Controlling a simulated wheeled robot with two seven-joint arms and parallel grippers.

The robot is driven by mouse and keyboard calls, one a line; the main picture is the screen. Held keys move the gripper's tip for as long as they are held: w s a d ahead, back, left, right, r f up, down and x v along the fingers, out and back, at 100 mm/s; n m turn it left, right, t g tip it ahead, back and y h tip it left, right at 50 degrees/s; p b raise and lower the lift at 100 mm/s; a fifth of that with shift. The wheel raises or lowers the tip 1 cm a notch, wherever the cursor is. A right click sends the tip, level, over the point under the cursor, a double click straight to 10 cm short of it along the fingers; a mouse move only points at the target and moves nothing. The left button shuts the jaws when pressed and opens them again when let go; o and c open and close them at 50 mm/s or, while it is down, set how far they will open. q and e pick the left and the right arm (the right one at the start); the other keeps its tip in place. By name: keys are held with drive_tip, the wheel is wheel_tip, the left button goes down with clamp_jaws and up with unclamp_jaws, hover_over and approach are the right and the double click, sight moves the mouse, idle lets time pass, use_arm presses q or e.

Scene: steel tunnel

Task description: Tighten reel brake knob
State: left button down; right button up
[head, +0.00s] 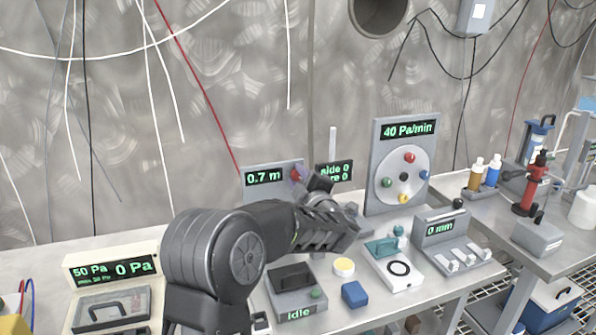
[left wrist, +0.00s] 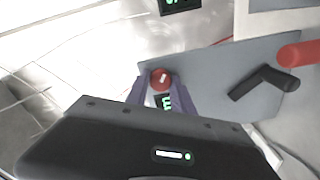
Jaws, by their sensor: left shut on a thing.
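The reel brake knob (left wrist: 161,77) is a small round red knob with a white mark, on a grey panel (left wrist: 215,75) in the left wrist view. In the head view the panel with the "0.7 m" display (head: 264,178) stands at the back of the bench, and a bit of red shows at its right edge. My left gripper (left wrist: 160,85) has its two purplish fingers on either side of the knob and is shut on it. In the head view my left gripper (head: 299,176) reaches that panel, and my arm hides much of it. My right gripper is in neither view.
In the left wrist view a black handle (left wrist: 263,82) and a red cylinder (left wrist: 303,53) lie right of the knob. A "40 Pa/min" panel (head: 403,160) with a coloured-knob dial stands right of my gripper. An "Idle" box (head: 296,290) and a blue block (head: 354,294) sit in front.

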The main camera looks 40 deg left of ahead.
use_arm(q)
drive_tip(key=m+p, duration=0.5)
drive_tip(key=m, duration=0.1)
drive_tip(key=shift+d+r+m, duration=0.1)
drive_tip(key=shift+r+m, duration=0.05)
drive_tip(key=shift+m, duration=0.15)
drive_tip(key=shift+w+m+p, duration=0.1)
drive_tip(key=shift+m+p, duration=0.75)
drive_tip(key=shift+m, duration=0.35)
drive_tip(key=shift+m+p, duration=0.55)
drive_tip(key=shift+m, duration=0.25)
drive_tip(key=shift+f, duration=0.25)
drive_tip(key=c, duration=1.1)
unclamp_jaws()
drive_tip(key=shift+r, duration=0.1)
drive_tip(key=shift+d, duration=0.1)
drive_tip(key=b+v, duration=0.1)
drive_tip(key=v, duration=0.6)
drive_tip(key=shift+s+d, duration=0.25)
